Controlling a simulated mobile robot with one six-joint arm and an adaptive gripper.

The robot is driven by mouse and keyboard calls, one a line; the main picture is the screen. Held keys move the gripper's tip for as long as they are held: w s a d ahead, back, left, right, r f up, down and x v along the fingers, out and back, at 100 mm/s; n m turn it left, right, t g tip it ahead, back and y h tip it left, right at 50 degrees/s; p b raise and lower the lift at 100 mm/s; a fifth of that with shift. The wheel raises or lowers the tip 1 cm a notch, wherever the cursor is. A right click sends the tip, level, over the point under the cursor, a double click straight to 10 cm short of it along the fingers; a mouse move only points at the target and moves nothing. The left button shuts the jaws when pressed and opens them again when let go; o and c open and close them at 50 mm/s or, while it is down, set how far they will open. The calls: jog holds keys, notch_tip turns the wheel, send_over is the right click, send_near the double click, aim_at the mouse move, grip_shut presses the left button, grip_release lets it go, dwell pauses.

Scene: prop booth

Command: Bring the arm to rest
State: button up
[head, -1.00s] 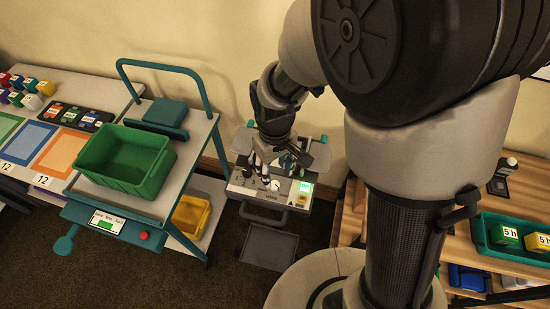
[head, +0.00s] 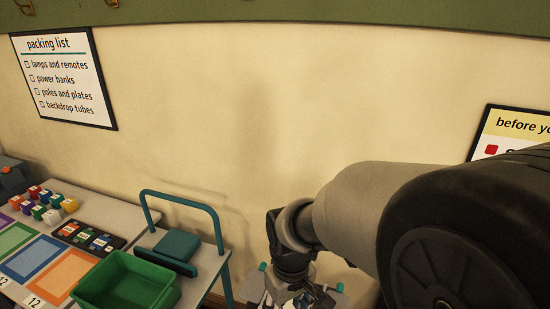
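My arm comes in from the lower right in the head view and reaches toward the middle of the bottom edge. My gripper (head: 303,301) hangs down at the bottom edge, in front of the wall and to the right of the trolley. Only its upper part and a bit of its fingers show; the fingertips are cut off by the frame. Whether it is open or shut, or holds anything, cannot be made out.
A packing list sign (head: 62,80) hangs on the wall.

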jog(key=s+d+r+m+t+b, duration=0.4)
jog(key=s+d+r, duration=0.5)
jog(key=s, duration=0.4)
jog(key=shift+s+d+r+m+t, duration=0.2)
jog(key=shift+d+m+t, duration=0.1)
jog(key=shift+d+m, duration=0.5)
dwell(0.9)
